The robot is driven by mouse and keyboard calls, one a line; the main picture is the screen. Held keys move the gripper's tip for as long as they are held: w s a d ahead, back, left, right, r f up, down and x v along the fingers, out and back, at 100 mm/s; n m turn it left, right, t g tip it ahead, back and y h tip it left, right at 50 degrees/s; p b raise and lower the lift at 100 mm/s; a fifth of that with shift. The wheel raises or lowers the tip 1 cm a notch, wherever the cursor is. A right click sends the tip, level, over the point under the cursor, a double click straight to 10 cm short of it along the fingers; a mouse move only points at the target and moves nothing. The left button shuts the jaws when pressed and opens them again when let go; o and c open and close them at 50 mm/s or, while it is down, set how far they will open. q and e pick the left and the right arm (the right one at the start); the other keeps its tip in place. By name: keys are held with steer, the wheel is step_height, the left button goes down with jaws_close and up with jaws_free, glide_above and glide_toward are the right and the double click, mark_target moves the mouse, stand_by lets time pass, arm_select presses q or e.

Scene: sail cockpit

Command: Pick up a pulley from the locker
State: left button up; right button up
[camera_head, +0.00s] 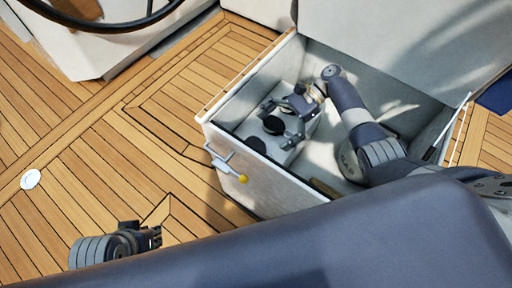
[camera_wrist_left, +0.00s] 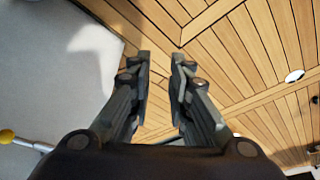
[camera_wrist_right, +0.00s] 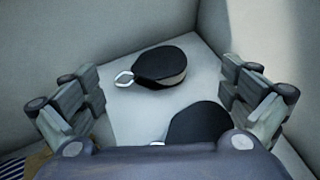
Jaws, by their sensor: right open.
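Two black pulleys lie on a pale raised surface inside the open white locker (camera_head: 283,192). One pulley (camera_head: 273,125) lies by my right gripper's fingers, the other (camera_head: 256,145) nearer the locker's corner. In the right wrist view one pulley (camera_wrist_right: 160,66) with a metal shackle shows whole between and beyond the fingers. The closer pulley (camera_wrist_right: 203,122) is partly hidden by my gripper's body. My right gripper (camera_head: 280,124) is open and empty, above the pulleys. My left gripper (camera_head: 155,237) is outside the locker over the deck; its fingers (camera_wrist_left: 160,57) are apart with nothing between them.
The locker's walls surround my right gripper closely. The raised lid (camera_head: 420,40) stands behind. A steering wheel (camera_head: 100,22) is at the top left. The wooden deck (camera_head: 110,165) is mostly clear.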

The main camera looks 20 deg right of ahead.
mark_target(261, 145)
steer(key=shift+s+a+f, duration=0.15)
steer(key=shift+a+f, duration=0.15)
steer(key=shift+s+a+f+b, duration=0.2)
steer(key=shift+a+f+b, duration=0.1)
steer(key=shift+a+f, duration=0.2)
steer(key=shift+s+a+f+b, duration=0.2)
steer(key=shift+a+f+b, duration=0.1)
steer(key=shift+a+f, duration=0.15)
steer(key=shift+x, duration=0.8)
arm_select(q)
steer(key=w, duration=0.1)
steer(key=w+d+t, duration=0.1)
steer(key=shift+w+f, duration=0.15)
steer(key=shift+w, duration=0.15)
arm_select(e)
steer(key=shift+s+a, duration=0.15)
steer(key=shift+s, duration=0.05)
arm_select(q)
steer(key=shift+a, duration=0.1)
arm_select(e)
steer(key=shift+f, duration=0.15)
steer(key=c, duration=1.3)
